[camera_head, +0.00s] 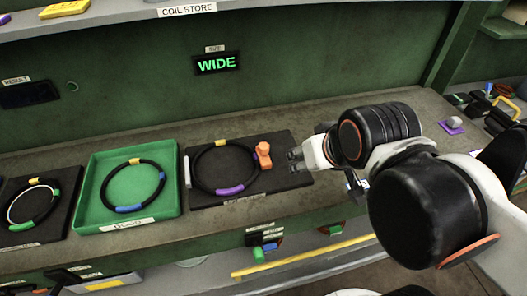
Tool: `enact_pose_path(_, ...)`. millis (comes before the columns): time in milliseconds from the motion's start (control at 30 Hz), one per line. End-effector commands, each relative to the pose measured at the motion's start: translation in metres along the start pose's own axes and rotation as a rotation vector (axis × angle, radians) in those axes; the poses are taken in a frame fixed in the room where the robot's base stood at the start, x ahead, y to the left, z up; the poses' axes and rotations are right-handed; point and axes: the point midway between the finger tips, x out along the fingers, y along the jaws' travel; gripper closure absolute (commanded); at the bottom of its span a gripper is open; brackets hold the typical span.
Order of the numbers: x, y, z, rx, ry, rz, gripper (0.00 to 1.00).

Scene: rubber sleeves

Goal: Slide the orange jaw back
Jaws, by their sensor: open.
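The orange jaw (264,155) stands upright at the right side of a black plate (284,177), beside a black ring (204,151) with yellow and purple bands that lies on the same plate. The jaw appears to be against or very near the ring's right edge. A light grey bar (187,171) stands at the plate's left side. My gripper (293,160) is open and empty, just to the right of the orange jaw, at the plate's right edge. Its fingertips are small in view, and I cannot tell whether they touch the jaw.
A green tray (173,200) holds another ring, and a dark plate (58,222) at far left holds a ring too. A display reading WIDE (216,63) is on the back wall. A purple pad (451,131) lies far right. The bench behind the plate is clear.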

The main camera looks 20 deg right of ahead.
Motion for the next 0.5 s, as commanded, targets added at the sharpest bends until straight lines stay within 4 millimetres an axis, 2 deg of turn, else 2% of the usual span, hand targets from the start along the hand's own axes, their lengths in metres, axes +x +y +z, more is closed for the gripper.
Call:
enact_pose_path(233,-0.003,-0.001,-0.006,0.005,-0.012,-0.002,0.55)
enact_pose_path(367,-0.009,-0.004,-0.025,0.025,-0.058,-0.006,0.55)
enact_pose_path(500,-0.013,-0.010,-0.053,0.060,-0.139,-0.009,0.55)
